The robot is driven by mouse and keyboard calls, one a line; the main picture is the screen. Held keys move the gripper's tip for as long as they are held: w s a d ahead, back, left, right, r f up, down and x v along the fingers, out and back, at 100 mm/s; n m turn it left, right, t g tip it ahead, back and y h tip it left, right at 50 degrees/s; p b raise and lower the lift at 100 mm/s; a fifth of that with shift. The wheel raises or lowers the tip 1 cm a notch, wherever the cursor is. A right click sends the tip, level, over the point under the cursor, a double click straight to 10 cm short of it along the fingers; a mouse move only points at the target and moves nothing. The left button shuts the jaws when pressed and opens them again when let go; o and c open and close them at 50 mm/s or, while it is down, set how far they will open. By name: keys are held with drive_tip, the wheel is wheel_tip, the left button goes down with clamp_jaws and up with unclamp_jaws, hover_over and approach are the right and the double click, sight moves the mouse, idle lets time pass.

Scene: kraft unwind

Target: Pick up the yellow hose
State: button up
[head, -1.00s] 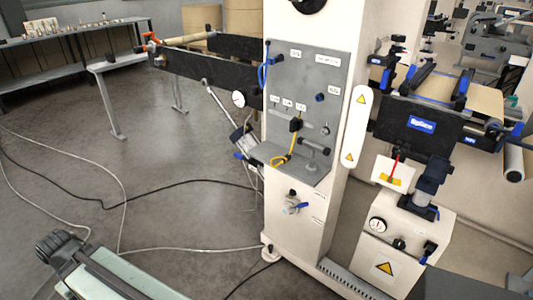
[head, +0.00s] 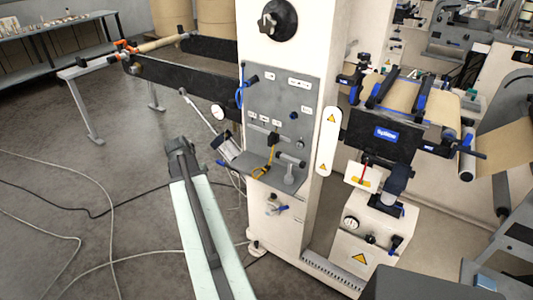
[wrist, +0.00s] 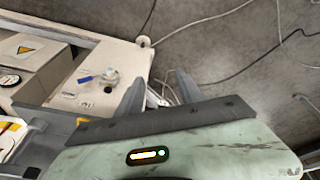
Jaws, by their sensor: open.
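The yellow hose (head: 270,158) is a short, thin, curved piece on the grey panel of the white machine column in the head view. It runs down from a black fitting to the small ledge at the panel's lower left. In the head view my arm reaches up from the bottom, left of the column, and my fingers cannot be made out there. The hose cannot be clearly made out in the wrist view.
The grey panel (head: 296,92) also carries a blue hose (head: 240,88) and several knobs. A ledge (head: 285,179) juts out below. A roller machine (head: 385,131) stands to the right. Cables (head: 95,212) lie on the otherwise open floor at left.

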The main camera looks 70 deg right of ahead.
sight(265, 168)
drive_tip(key=s+d+r+m, duration=0.1)
drive_tip(key=s+d+m, duration=0.1)
drive_tip(key=s+d, duration=0.3)
drive_tip(key=s+d+r+m+g+p, duration=0.1)
drive_tip(key=s+d+r+m, duration=0.1)
drive_tip(key=s+d, duration=0.4)
drive_tip(key=s+d+r+m+h, duration=0.1)
drive_tip(key=s+d+m, duration=0.1)
drive_tip(key=s+d, duration=0.3)
drive_tip(key=shift+s+d+r+p, duration=0.1)
drive_tip(key=shift+s+r, duration=0.05)
drive_tip(key=shift+s, duration=0.4)
drive_tip(key=shift+s+d+r+p, duration=0.1)
drive_tip(key=shift+s+d, duration=0.05)
drive_tip(key=shift+s, duration=0.45)
drive_tip(key=shift+s+d+r+p, duration=0.1)
drive_tip(key=shift+s+r, duration=0.05)
drive_tip(key=shift+s, duration=0.4)
drive_tip(key=b+x, duration=0.5)
drive_tip(key=shift+s+d+f, duration=0.1)
drive_tip(key=shift+d+f, duration=0.1)
drive_tip(key=shift+f, duration=0.1)
drive_tip(key=shift+r, duration=0.2)
clamp_jaws()
